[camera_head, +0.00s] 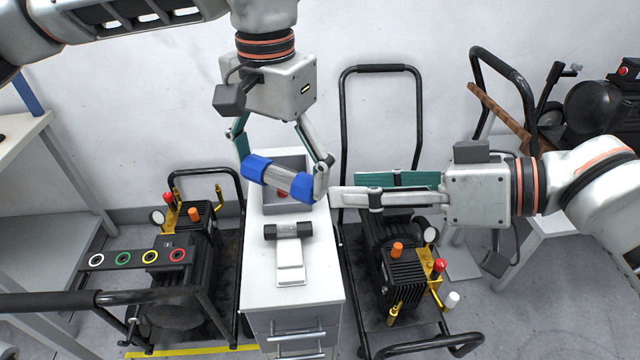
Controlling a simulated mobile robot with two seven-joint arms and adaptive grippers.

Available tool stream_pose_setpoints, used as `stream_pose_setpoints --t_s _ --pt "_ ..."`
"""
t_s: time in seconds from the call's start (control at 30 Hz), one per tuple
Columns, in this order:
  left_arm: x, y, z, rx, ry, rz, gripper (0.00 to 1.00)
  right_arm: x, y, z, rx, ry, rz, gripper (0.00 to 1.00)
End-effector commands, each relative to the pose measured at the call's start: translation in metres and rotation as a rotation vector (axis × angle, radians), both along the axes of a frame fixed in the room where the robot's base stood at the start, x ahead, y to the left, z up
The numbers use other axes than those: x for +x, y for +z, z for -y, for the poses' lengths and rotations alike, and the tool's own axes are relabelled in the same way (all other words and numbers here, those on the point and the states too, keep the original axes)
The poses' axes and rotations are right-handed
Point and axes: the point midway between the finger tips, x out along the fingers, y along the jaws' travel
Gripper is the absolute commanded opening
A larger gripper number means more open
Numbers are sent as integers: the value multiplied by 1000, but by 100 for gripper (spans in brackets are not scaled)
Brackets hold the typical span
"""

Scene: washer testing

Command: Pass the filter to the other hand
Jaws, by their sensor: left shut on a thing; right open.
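The filter (278,178) is a cylinder with blue end caps and a clear grey middle. My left gripper (284,172) points down and is shut on it, holding it tilted above the white cabinet. My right gripper (335,200) comes in from the right and is open, its fingertips close to the filter's right blue cap. I cannot tell whether they touch the cap. The far side of the filter is hidden.
A white drawer cabinet (318,290) stands below, with a grey open bin (298,208) and a small stand with a dark-capped cylinder (288,231). Pump carts with black handles stand at left (180,225) and right (400,265). A rack of coloured rings (137,256) is at left.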

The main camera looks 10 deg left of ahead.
Motion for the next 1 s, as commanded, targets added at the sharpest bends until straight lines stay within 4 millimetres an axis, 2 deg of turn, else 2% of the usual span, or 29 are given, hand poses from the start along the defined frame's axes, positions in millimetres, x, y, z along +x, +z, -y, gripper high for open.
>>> stream_pose_setpoints --t_s 0.3,0.53,0.7,1.0 --pt "0 0 0 0 0 0 63 11 -19 -49 4 1 -5 46" --pt "0 0 0 0 0 0 63 18 -30 -77 2 0 -3 46" --pt "0 0 0 0 0 1 63 21 -34 -87 1 -1 -1 46" --pt "0 0 0 0 0 0 63 21 -35 -89 0 -1 -1 46"
